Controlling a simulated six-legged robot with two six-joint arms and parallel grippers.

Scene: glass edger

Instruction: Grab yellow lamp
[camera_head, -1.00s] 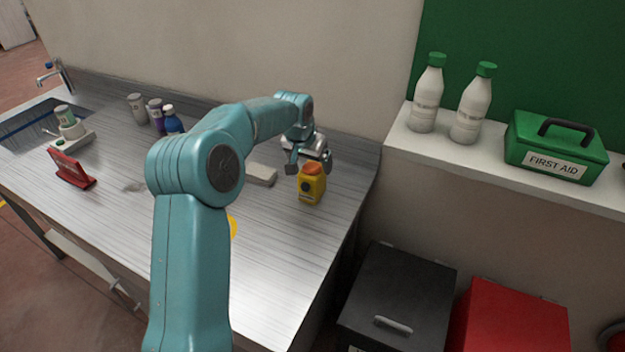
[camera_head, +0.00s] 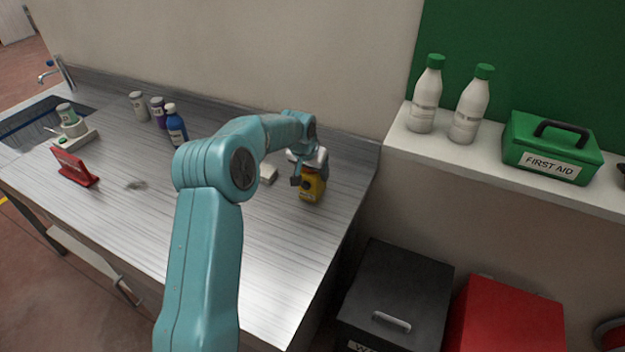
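The yellow item that best fits the lamp (camera_head: 312,188) stands upright on the metal worktop near its right end. It is small and jar-like, with a dark round patch on its front; its orange top is now mostly covered by my gripper. My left gripper (camera_head: 308,176) is over its upper part, with one dark finger just left of the body. The other finger is mostly hidden, and no firm grip shows. My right gripper is not in view.
The worktop (camera_head: 275,235) is clear in front. A pale block (camera_head: 268,174) lies left of the gripper. A blue bottle (camera_head: 176,128) and a red stand (camera_head: 75,168) are farther left. A shelf holds white bottles (camera_head: 470,105) and a green first aid box (camera_head: 550,150).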

